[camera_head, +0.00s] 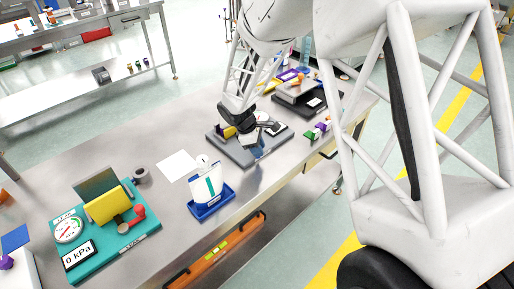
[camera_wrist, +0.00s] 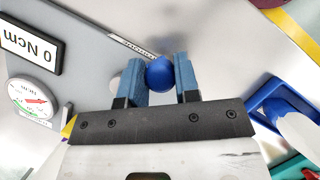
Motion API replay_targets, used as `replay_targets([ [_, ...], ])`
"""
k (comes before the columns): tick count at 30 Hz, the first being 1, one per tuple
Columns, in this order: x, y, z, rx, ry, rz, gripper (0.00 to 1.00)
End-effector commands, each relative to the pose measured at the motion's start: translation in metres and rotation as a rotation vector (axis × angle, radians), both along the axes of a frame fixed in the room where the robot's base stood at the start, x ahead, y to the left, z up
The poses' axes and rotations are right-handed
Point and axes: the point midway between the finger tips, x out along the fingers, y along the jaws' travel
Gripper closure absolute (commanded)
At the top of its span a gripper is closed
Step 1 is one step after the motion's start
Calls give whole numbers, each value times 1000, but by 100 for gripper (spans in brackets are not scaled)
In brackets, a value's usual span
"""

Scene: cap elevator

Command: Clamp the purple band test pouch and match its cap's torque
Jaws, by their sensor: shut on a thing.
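My gripper (camera_wrist: 160,85) is shut on a blue round cap (camera_wrist: 159,72), which sits between its blue fingers. In the head view my gripper (camera_head: 257,148) is over the near edge of the grey torque tester (camera_head: 236,152). The tester's display (camera_wrist: 30,42) reads 0 Ncm, upside down in the wrist view, beside a dial (camera_wrist: 32,100). A white pouch with a teal band (camera_head: 209,187) stands upright in a blue tray (camera_head: 214,206). The teal clamp rig (camera_head: 140,232) carries a yellow plate (camera_head: 107,205) and reads 0 kPa.
Small green, white and purple caps (camera_head: 318,130) lie right of the tester. A dark device (camera_head: 298,103) and a purple-marked item (camera_head: 288,75) are behind it. A white sheet (camera_head: 178,165) and grey cup (camera_head: 141,174) lie between rig and tester. The front bench edge is close.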

Motion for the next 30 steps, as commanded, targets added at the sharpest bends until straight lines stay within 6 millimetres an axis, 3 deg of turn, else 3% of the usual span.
replay_targets([
  [8,1,0,1,1,-1,0,100],
  [9,1,0,1,1,-1,-1,65],
  [13,1,0,1,0,-1,-1,45],
  [23,0,0,1,0,-1,-1,45],
  [30,1,6,14,1,-3,0,45],
])
